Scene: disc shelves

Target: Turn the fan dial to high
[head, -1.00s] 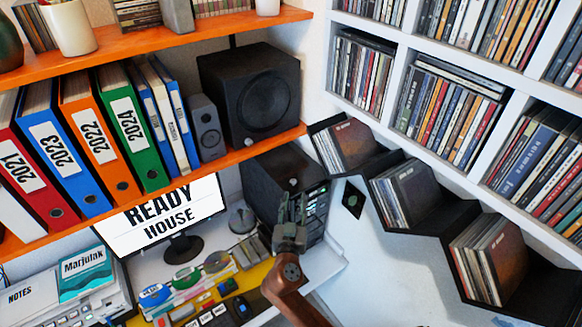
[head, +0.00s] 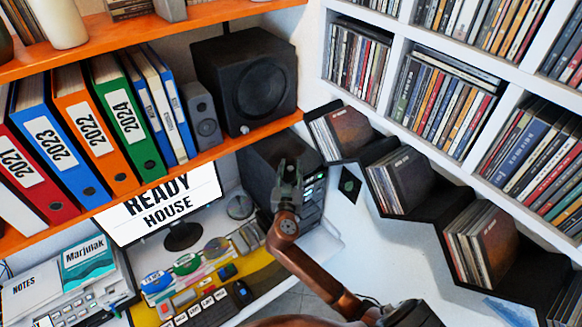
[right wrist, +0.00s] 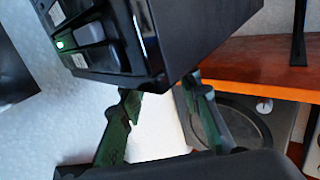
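The black computer tower (head: 258,168) stands on the desk under the orange shelf. Its front panel (head: 315,187) faces right. In the right wrist view the tower (right wrist: 200,35) is close and tilted, with grey panel parts (right wrist: 90,32) and a green light at upper left. I cannot make out a fan dial for certain. My right gripper (head: 288,178) is in front of the tower in the head view and partly hides it. In the right wrist view its two fingers (right wrist: 160,90) are apart, with nothing between them, just below the tower's edge. My left gripper is not in view.
The orange shelf (head: 215,148) with binders and a black speaker (head: 250,80) hangs above the tower. A monitor (head: 165,205) and keyboard (head: 205,308) are left of my right arm. Stepped black disc holders (head: 405,185) line the right wall.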

